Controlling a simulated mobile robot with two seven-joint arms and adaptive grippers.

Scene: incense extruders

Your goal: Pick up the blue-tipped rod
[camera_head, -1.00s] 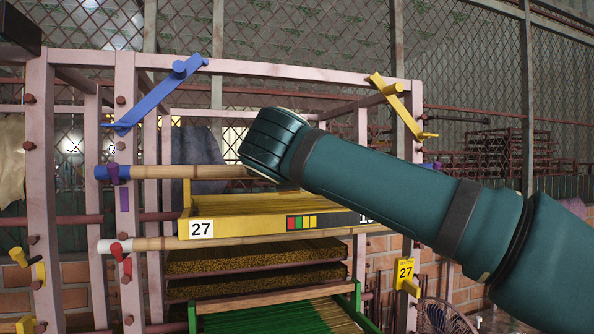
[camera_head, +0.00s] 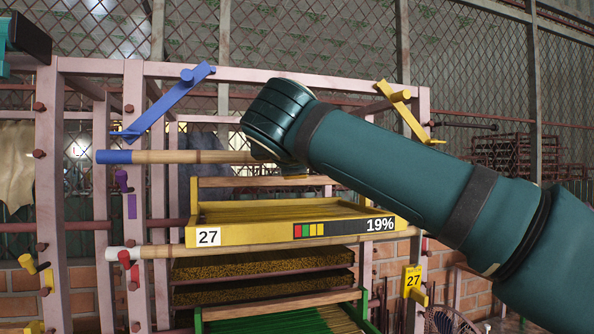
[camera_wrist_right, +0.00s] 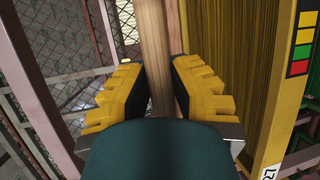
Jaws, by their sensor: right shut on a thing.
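The blue-tipped rod (camera_head: 195,157) is a pale wooden bar with a blue left end. It lies level across the front of the pink rack, apart from and above the purple peg (camera_head: 122,180) on the left post. Its right part is hidden behind my right wrist in the head view. In the right wrist view the rod (camera_wrist_right: 154,50) runs between the yellow fingers of my right gripper (camera_wrist_right: 158,92), which is shut on it. A dark block with a bit of teal shows at the top left corner; no left fingers are visible.
Below the rod is a yellow tray (camera_head: 225,236) marked 27 and 19%. A white-tipped rod (camera_head: 150,252) crosses under it. A blue lever (camera_head: 168,100) and a yellow lever (camera_head: 408,110) sit on the upper posts. A green tray (camera_head: 210,315) is lower down.

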